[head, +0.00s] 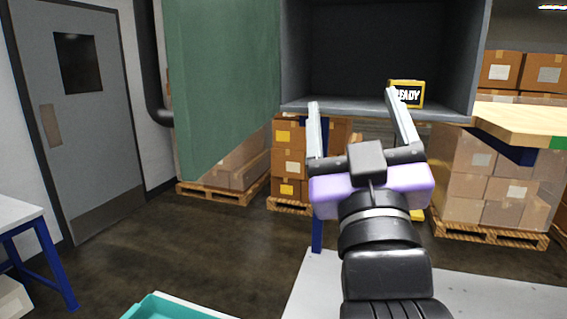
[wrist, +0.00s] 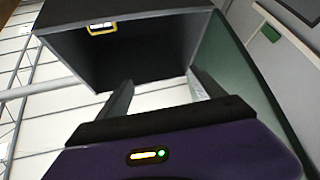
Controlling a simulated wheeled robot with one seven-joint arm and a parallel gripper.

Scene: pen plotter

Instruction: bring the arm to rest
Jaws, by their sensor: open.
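My gripper (head: 352,112) is raised in front of the dark open cabinet (head: 293,62), its two grey fingers spread wide apart with nothing between them. In the wrist view the gripper (wrist: 160,95) also shows open and empty, with the cabinet (wrist: 130,100) beyond the fingertips. My arm comes up from the bottom of the head view and points toward the cabinet. A small yellow-framed sign (head: 407,94) reading "READY", its first letter hidden behind the right finger, is at the cabinet's front right. The sign also shows in the wrist view (wrist: 102,28).
A green panel (head: 215,80) stands at the cabinet's left side. A wooden tabletop (head: 520,118) is at the right. Stacked boxes (head: 480,190) on pallets stand behind. A teal bin (head: 175,307) is at the bottom, and a white table (head: 15,212) at the left. Open floor lies between.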

